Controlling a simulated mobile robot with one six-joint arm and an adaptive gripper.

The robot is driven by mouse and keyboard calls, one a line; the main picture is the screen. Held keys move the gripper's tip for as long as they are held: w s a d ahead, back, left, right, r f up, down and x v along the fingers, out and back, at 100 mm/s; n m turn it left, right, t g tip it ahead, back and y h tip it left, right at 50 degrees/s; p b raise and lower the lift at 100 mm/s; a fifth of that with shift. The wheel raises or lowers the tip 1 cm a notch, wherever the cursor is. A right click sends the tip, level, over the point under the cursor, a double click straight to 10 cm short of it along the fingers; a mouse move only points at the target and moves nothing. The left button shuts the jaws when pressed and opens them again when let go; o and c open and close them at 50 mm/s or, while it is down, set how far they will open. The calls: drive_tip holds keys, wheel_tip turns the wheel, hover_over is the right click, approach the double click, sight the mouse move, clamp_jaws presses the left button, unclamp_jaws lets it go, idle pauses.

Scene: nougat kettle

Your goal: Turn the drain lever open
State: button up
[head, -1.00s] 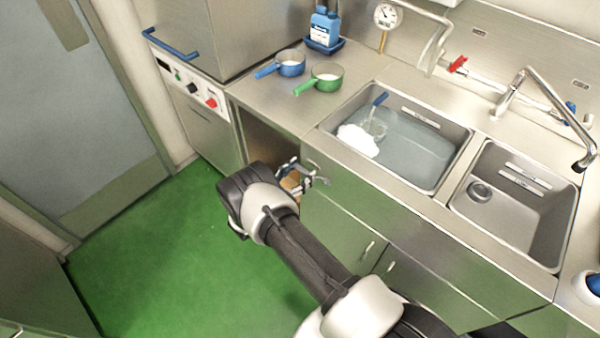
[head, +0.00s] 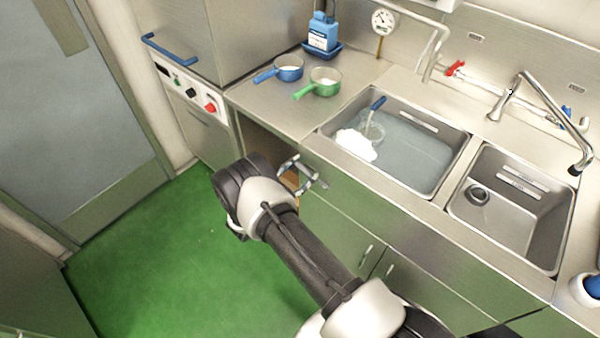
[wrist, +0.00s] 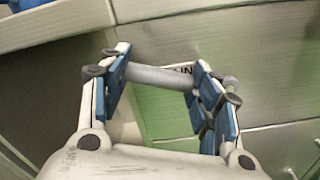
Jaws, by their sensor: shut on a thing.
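The drain lever (wrist: 160,77) is a grey round bar lying crosswise between my fingers in the wrist view, in front of the counter's steel front. My gripper (wrist: 163,72) is shut on it, with one blue-padded finger at each end of the visible bar. A label behind the bar is partly hidden; only its last letters show. In the head view my gripper (head: 304,173) is at the counter front, below the left corner of the filled sink (head: 462,140). The lever is hard to tell from the fingers there.
Open green floor (head: 150,270) lies left of my arm.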

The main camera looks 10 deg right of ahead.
drive_tip(key=o, duration=1.5)
drive_tip(key=shift+o, duration=0.2)
drive_tip(key=v, duration=1.2)
drive_tip(key=shift+c, duration=0.5)
